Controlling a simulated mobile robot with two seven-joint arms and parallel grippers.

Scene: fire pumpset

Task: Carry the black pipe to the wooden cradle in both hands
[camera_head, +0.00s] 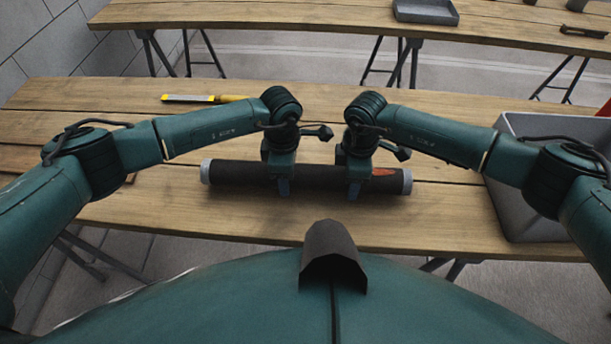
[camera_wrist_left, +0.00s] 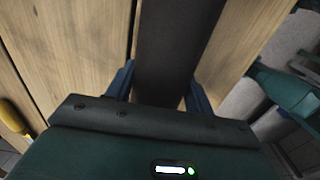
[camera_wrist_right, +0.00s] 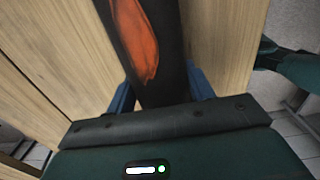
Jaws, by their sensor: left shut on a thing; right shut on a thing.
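The black pipe (camera_head: 318,176) has pale grey end caps and an orange-red mark near its right end. It lies level, left to right, on or just above the wooden table; I cannot tell which. My left gripper (camera_head: 283,186) is shut on it left of its middle, and the pipe runs between the blue fingers in the left wrist view (camera_wrist_left: 172,50). My right gripper (camera_head: 355,186) is shut on it right of its middle, beside the orange mark in the right wrist view (camera_wrist_right: 135,40). I cannot make out a wooden cradle for certain.
The near table (camera_head: 150,210) is clear around the pipe. A yellow-handled tool (camera_head: 205,98) lies behind it at the left. A large grey bin (camera_head: 510,205) stands at the right, partly behind my right arm. A far table (camera_head: 300,17) carries a grey tray (camera_head: 427,12).

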